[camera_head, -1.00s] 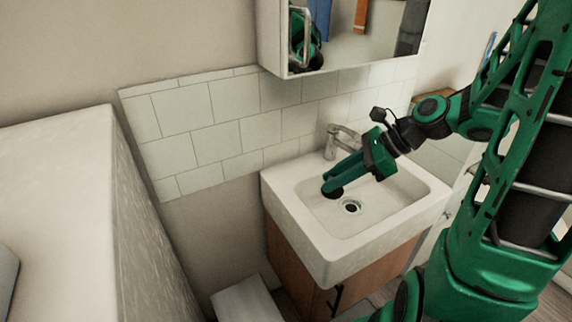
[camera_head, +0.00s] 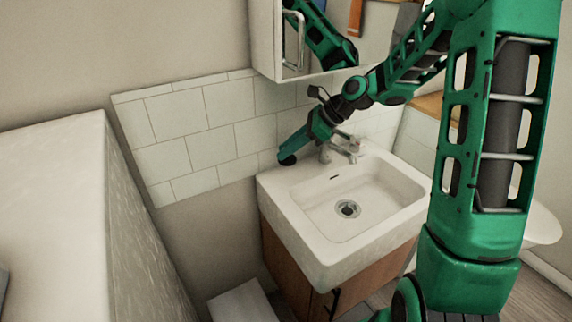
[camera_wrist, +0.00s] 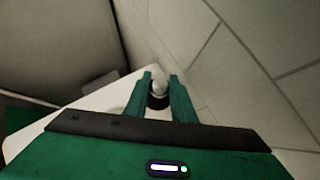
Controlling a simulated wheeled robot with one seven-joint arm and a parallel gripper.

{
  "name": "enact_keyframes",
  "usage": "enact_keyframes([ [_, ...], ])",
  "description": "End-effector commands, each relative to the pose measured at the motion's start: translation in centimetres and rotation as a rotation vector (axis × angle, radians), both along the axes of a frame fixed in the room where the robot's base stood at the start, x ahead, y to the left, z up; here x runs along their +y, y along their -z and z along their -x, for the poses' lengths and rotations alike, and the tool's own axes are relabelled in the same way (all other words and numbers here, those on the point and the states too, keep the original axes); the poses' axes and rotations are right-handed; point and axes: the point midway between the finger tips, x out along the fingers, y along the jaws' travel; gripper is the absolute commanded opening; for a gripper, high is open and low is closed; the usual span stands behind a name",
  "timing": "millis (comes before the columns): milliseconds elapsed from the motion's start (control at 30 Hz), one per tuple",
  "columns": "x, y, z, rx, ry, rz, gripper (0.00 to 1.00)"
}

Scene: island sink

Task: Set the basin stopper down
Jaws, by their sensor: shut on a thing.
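My gripper (camera_head: 293,149) is at the back left corner of the white sink (camera_head: 292,212), close to the tiled wall. It is shut on the basin stopper, a dark round piece (camera_head: 286,160) at the fingertips. In the wrist view the stopper (camera_wrist: 158,101) shows a pale top and dark lower part between the two fingers (camera_wrist: 160,80). The stopper is over or beside the sink's back left rim; I cannot tell whether it touches. The drain (camera_head: 347,209) in the basin is uncovered.
The chrome faucet (camera_head: 340,149) stands on the back rim just right of my gripper. White tiles (camera_head: 208,145) line the wall behind, and a mirror cabinet (camera_head: 265,40) hangs above. The basin is empty. A white countertop (camera_head: 60,200) is at the left.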

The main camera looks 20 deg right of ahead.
Motion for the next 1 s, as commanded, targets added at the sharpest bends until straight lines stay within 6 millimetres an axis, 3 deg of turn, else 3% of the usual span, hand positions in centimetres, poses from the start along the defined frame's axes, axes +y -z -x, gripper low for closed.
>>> enact_keyframes([
  [333,0.0,2.6,0.1,0.0,0.0,0.0,0.01],
  [533,-0.1,5.4,0.1,0.002,0.002,0.0,0.01],
  [867,-0.1,5.8,-0.3,-0.001,0.001,0.002,0.01],
  [900,-0.1,5.8,-0.3,-0.001,0.001,0.002,0.27],
  [967,-0.1,5.8,-0.3,-0.001,0.001,0.002,0.41],
  [1000,-0.1,5.8,-0.3,-0.001,0.001,0.002,0.41],
])
